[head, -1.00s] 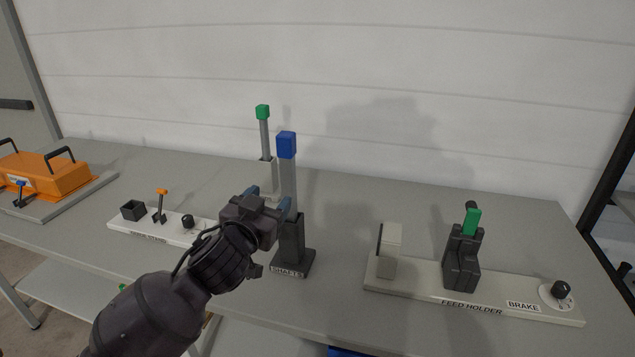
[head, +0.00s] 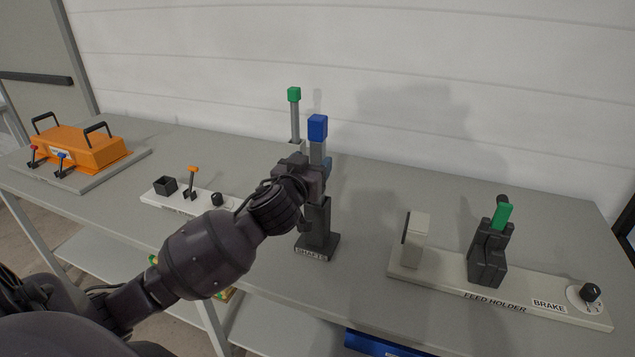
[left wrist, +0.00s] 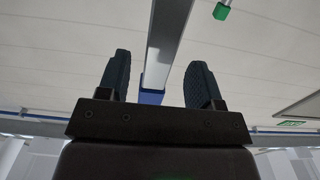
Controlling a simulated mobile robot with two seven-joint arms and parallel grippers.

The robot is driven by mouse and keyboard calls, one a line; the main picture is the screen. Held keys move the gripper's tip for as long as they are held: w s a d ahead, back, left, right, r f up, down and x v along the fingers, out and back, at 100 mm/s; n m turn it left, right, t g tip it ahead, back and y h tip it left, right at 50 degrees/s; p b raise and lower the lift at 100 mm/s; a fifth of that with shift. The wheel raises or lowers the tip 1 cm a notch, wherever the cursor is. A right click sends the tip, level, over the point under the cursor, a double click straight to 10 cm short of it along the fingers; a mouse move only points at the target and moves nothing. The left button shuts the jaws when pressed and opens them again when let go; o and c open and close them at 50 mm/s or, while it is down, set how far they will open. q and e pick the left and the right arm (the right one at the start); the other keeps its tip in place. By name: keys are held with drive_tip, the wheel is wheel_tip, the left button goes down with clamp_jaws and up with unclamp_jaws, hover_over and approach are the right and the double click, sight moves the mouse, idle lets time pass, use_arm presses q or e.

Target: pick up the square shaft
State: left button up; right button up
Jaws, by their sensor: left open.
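A grey shaft with a blue square head (head: 317,127) stands upright in the dark stand labelled SHAFTS (head: 317,222). A thinner grey shaft with a green head (head: 294,95) stands upright behind it. My left gripper (head: 322,163) is open at the blue-headed shaft, just below its head. The gripper and wrist hide part of that shaft. In the left wrist view, the flat-sided shaft (left wrist: 166,42) lies between the two spread fingers (left wrist: 158,72), with gaps on both sides. The green head (left wrist: 222,11) shows beyond, at the upper right. My right gripper is not in view.
A white base labelled FEED HOLDER (head: 440,278) with a dark block (head: 487,256) and brake knob stands at right. A white strip with a black cup (head: 166,186) and orange-topped lever is at left. An orange box (head: 80,148) stands far left. The tabletop between stands is clear.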

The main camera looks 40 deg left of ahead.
sight(315, 154)
use_arm(q)
drive_tip(key=shift+x, duration=1.2)
drive_tip(key=shift+w, duration=0.45)
drive_tip(key=shift+c, duration=0.7)
drive_tip(key=c, duration=1)
drive_tip(key=shift+r, duration=0.1)
clamp_jaws()
drive_tip(key=shift+r, duration=0.6)
wheel_tip(315, 154, up, 18)
drive_tip(key=shift+f+p, duration=0.25)
drive_tip(key=shift+p, duration=0.8)
drive_tip(key=shift+r, duration=0.55)
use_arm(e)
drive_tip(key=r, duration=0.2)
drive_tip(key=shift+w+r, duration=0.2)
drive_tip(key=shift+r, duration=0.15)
